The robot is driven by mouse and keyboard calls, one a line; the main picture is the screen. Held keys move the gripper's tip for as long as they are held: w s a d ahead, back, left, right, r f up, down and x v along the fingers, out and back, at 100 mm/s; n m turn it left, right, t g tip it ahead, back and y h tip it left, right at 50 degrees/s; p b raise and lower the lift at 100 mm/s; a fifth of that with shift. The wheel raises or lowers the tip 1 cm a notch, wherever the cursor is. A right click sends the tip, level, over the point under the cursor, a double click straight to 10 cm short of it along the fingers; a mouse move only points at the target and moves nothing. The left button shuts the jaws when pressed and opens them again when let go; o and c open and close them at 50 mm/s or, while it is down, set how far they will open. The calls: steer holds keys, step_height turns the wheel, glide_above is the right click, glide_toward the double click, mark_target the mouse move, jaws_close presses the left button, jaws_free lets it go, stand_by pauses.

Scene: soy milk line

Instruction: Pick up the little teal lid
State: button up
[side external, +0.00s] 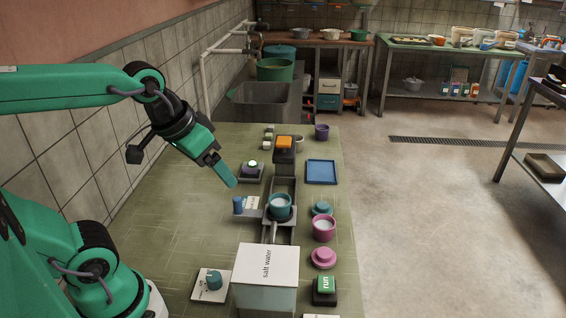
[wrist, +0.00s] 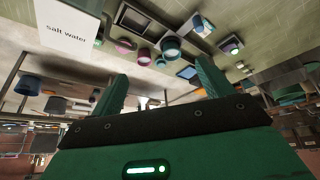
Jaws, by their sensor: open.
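The little teal lid (side external: 322,208) lies on the green table, right of the teal pot (side external: 280,209) and just behind the pink cup (side external: 323,229). In the wrist view the lid (wrist: 145,57) looks small, between the pink cup (wrist: 124,46) and the teal pot (wrist: 171,47). My gripper (side external: 222,172) is open and empty, high over the left part of the table, well apart from the lid. Its two fingers (wrist: 163,80) also show in the wrist view, with nothing between them.
A white salt water box (side external: 266,278) stands at the table's front. A pink lid (side external: 323,257), green run button (side external: 325,288) and blue tray (side external: 321,172) line the right side. A blue cylinder (side external: 238,205) stands left of the pot. The table's left part is mostly clear.

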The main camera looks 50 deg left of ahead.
steer(key=w+n+g, duration=0.2)
steer(key=w+n, duration=0.1)
steer(key=w, duration=0.6)
steer(key=n+g, duration=0.3)
steer(key=n, duration=0.3)
glide_above(323, 206)
steer(key=f, duration=1.6)
steer(key=shift+s+f, duration=0.3)
steer(key=shift+f, duration=0.1)
steer(key=shift+w+f+n, duration=0.25)
steer(key=shift+f+n, duration=0.05)
steer(key=shift+f, duration=0.15)
steer(key=shift+w+a+f, duration=0.1)
steer(key=shift+f, duration=3.8)
steer(key=c, duration=1)
